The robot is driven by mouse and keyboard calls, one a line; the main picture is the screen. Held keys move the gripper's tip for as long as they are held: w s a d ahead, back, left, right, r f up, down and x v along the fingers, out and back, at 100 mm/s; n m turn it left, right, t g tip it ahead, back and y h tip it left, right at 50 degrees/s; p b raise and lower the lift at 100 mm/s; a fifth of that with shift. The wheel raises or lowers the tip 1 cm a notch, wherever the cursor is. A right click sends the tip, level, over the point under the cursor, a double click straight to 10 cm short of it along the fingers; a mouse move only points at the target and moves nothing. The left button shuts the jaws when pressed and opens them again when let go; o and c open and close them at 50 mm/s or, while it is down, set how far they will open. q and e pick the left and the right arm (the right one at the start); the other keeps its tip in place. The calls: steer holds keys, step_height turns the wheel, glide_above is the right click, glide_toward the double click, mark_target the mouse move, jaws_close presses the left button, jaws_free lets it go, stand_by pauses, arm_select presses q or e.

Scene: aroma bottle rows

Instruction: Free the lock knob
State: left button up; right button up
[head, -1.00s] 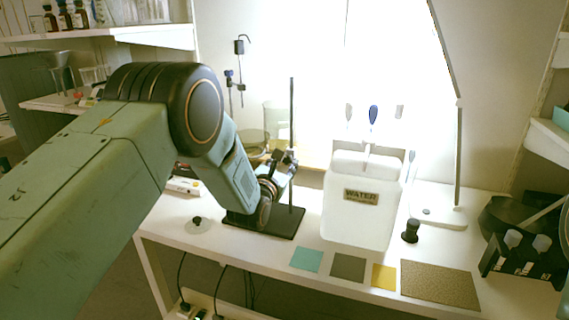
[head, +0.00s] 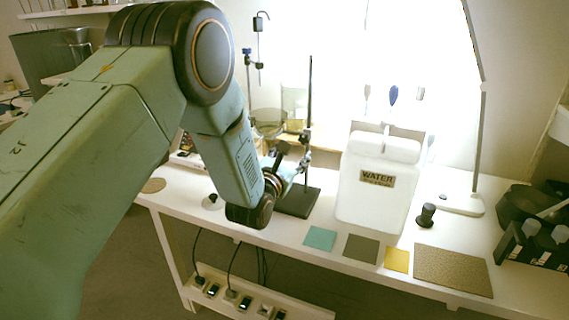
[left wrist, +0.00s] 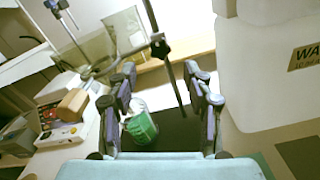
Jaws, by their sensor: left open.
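A thin dark stand rod (head: 310,90) rises from a black base plate (head: 298,203) on the white bench. In the left wrist view the rod (left wrist: 175,82) runs slanted between my fingers, with a dark clamp and knob (left wrist: 160,47) on it beyond the fingertips. My left gripper (left wrist: 163,82) is open, one finger on each side of the rod, and looks empty. In the head view my left gripper (head: 288,166) is beside the rod, partly hidden by my wrist. Whether a finger touches the rod or knob I cannot tell. My right gripper is not in view.
A white WATER container (head: 376,190) stands close right of the stand. A small green and white object (left wrist: 140,122) is below my fingers. A glass vessel (head: 268,122) is behind my wrist. Coloured squares (head: 320,239) line the bench front, with a black stopper-like piece (head: 426,214) farther right.

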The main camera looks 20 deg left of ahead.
arm_select(q)
steer(key=s, duration=0.5)
steer(key=shift+s+a, duration=0.1)
steer(key=shift+s, duration=0.1)
stand_by(0.3)
steer(key=s+f+m+g, duration=0.4)
steer(key=s+f+m, duration=0.2)
steer(key=f+m, duration=0.4)
steer(key=s+f+m+g, duration=0.4)
steer(key=s+f+m, duration=0.3)
steer(key=m, duration=0.5)
steer(key=s+f+m+g, duration=0.3)
steer(key=s+f, duration=0.1)
steer(key=s, duration=0.6)
steer(key=s+f+m+g, duration=0.3)
steer(key=s+f, duration=0.1)
steer(key=s, duration=0.6)
steer(key=s+f+m+g, duration=0.3)
steer(key=s+f+g, duration=0.1)
steer(key=s, duration=0.7)
steer(key=shift+a+m+y, duration=0.2)
steer(key=shift+m+y, duration=0.1)
steer(key=shift+m, duration=0.1)
